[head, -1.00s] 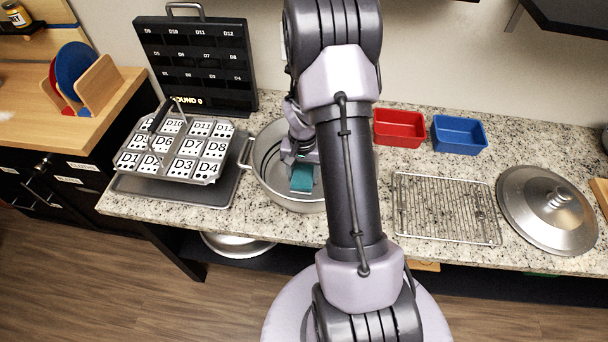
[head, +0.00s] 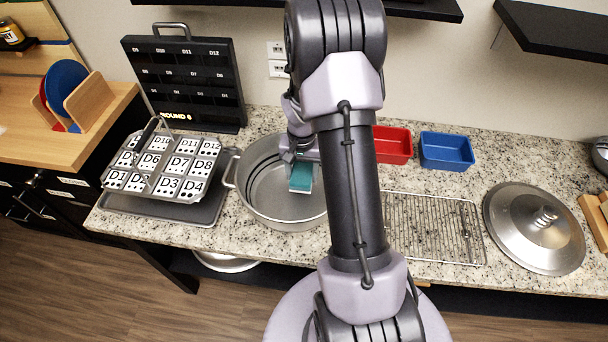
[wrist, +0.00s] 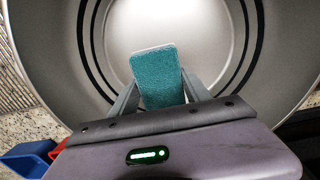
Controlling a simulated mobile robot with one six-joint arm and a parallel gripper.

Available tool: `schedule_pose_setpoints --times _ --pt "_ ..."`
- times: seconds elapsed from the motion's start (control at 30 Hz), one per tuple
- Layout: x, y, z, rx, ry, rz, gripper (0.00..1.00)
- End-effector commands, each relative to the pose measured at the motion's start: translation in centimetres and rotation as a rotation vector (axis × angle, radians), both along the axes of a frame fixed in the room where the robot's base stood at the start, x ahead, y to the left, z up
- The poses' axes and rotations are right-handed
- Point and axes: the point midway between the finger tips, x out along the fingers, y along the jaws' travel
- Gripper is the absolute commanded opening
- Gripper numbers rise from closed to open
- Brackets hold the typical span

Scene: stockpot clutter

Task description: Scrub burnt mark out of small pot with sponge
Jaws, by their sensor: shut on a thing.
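The pot (head: 262,213) is a wide grey metal pot with side handles, standing on the granite counter left of my arm. Its inside (wrist: 215,35) fills the wrist view, with dark rings around the wall and a bright, pale floor. No burnt mark can be made out. A teal sponge with a pale edge (head: 301,176) is held between the fingers of my gripper (head: 296,160). In the wrist view the sponge (wrist: 158,75) sits between both fingers, over the pot's floor. Whether it touches the floor I cannot tell. My arm hides the pot's right side.
A tray of domino-like tiles (head: 166,166) stands left of the pot, before a black board (head: 186,80). Red (head: 393,146) and blue (head: 446,151) bins stand behind a wire rack (head: 430,228). A metal lid (head: 535,228) lies at the right.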

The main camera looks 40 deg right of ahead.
Motion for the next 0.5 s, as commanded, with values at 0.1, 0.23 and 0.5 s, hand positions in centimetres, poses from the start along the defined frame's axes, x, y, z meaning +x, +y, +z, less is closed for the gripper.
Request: schedule_pose_setpoints --times 0.1,0.23,0.5 --pt "0.2 0.1 1.4 0.000 0.000 0.001 0.23" --pt "0.4 0.3 2.5 -0.001 -0.001 0.003 0.23" --pt "0.6 0.5 3.7 0.000 0.000 0.004 0.23"
